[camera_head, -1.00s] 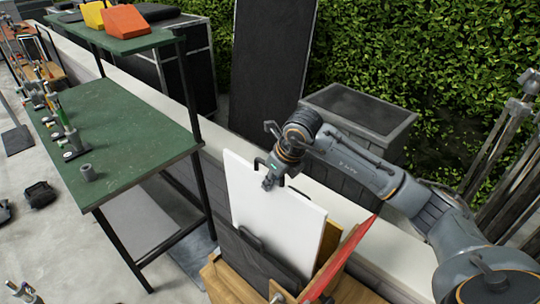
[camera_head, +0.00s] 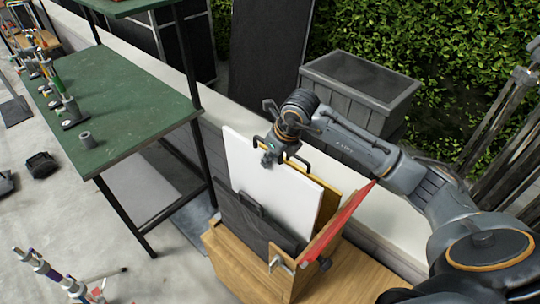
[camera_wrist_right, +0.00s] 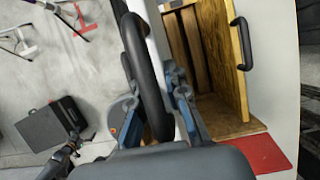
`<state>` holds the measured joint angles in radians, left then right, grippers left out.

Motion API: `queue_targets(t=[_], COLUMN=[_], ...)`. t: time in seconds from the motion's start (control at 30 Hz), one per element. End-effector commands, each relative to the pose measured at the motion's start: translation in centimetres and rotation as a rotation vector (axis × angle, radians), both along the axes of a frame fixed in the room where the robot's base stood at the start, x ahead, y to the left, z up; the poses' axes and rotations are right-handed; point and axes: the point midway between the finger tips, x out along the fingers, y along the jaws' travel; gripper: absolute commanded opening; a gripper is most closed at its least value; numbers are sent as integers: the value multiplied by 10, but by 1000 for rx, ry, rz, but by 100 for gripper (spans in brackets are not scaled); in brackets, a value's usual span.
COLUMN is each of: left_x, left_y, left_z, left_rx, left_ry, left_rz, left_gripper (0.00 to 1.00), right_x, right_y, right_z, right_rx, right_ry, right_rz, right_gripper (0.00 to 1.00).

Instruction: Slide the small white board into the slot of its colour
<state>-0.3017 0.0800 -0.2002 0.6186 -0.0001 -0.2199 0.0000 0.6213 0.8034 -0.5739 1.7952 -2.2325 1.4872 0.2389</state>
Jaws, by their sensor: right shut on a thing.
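The small white board (camera_head: 262,175) stands upright in the head view, its lower part hidden behind a black board (camera_head: 245,222) in a wooden rack (camera_head: 236,258). My right gripper (camera_head: 272,153) is at the board's top edge. In the right wrist view, my right gripper (camera_wrist_right: 160,100) is shut on the board's black handle (camera_wrist_right: 148,65), beside the white board edge (camera_wrist_right: 158,30). The white slot and the board's bottom edge are hidden. My left gripper is not seen.
A green workbench (camera_head: 120,120) with small tools stands at the left. A low pale wall (camera_head: 345,205) runs behind the rack, with a grey planter (camera_head: 360,85) beyond. A stand with coloured parts (camera_head: 60,275) is at the lower left. Floor between is open.

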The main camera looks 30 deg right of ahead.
Motion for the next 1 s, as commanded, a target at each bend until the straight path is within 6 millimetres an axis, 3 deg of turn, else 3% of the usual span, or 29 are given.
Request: queue_targets(t=[1.0], left_x=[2], left_y=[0], left_z=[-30], left_rx=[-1], left_ry=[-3], left_rz=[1], left_gripper=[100], right_x=[0], right_y=[0], right_z=[-52], right_rx=[1], right_ry=[-2], right_rz=[0], right_gripper=[0])
